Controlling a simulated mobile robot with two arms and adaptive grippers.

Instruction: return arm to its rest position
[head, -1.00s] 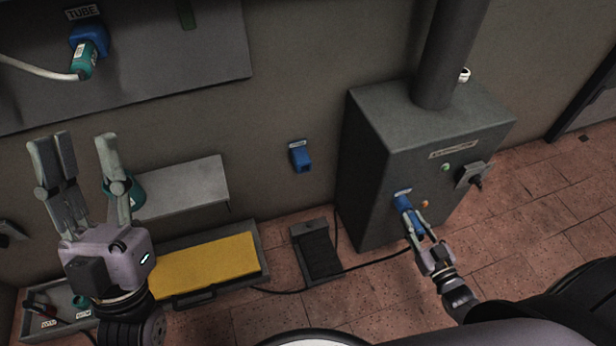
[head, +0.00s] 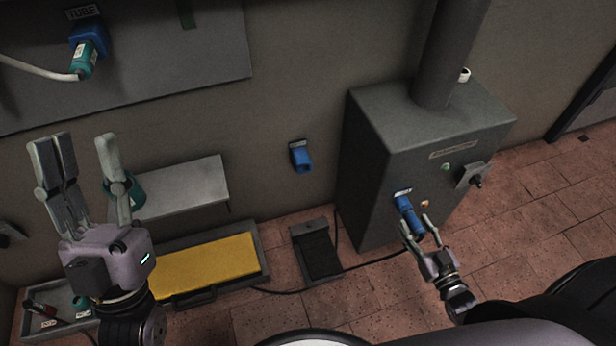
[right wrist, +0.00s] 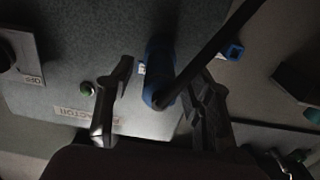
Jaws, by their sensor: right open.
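My right gripper (head: 416,226) is open in front of the grey extractor cabinet (head: 375,180), just below its blue fitting (head: 408,212). In the right wrist view the two fingers (right wrist: 160,85) stand apart on either side of the blue fitting (right wrist: 158,62); I cannot tell whether they touch it. My left gripper (head: 82,145) is open, fingers pointing up, at the left of the head view. A teal object (head: 136,192) shows behind its fingers, and I see nothing clamped between them.
A grey shelf (head: 185,190) and a yellow mat in a tray (head: 210,268) are at left. A foot pedal (head: 318,252) with a cable lies on the tiled floor. Another blue fitting (head: 300,156) is on the wall. A dark bar (right wrist: 215,50) crosses the wrist view. Floor right of the cabinet is clear.

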